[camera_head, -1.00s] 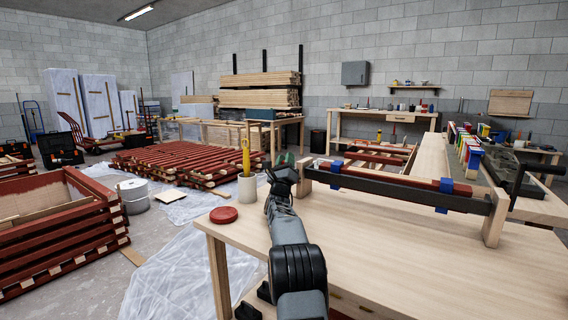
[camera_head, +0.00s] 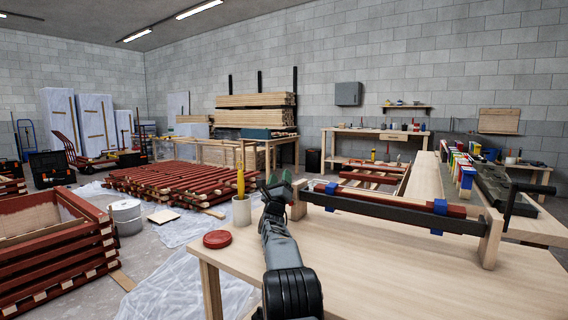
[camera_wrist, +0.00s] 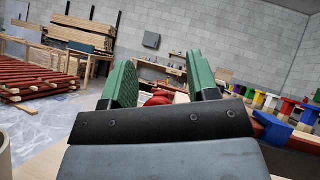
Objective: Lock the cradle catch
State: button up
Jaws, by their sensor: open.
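The cradle (camera_head: 490,238) stands on the wooden bench, with wooden end posts and a long black bar (camera_head: 400,213) along its front. A red batten (camera_head: 385,198) lies in it, with blue pads (camera_head: 439,207) around it. A black lever with a handle (camera_head: 530,188) rises at its right end; it looks like the catch, but I cannot tell its state. My gripper (camera_head: 276,186) is at the cradle's left end, far from that lever. In the wrist view its green fingers (camera_wrist: 163,85) are apart, with nothing seen gripped between them.
A pale cup (camera_head: 241,211) holding a yellow-handled tool and a red round lid (camera_head: 217,239) stand left of my arm. The bench top (camera_head: 400,275) in front of the cradle is clear. Paint-coloured blocks (camera_head: 462,170) stand beyond the cradle's right end.

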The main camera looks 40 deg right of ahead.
jog(key=s+a+r+p, duration=0.1)
jog(key=s+a+r, duration=0.6)
jog(key=s+r, duration=0.4)
jog(key=shift+s+a+r+p, duration=0.3)
jog(key=shift+s+a+p, duration=0.05)
jog(key=shift+s+p, duration=0.05)
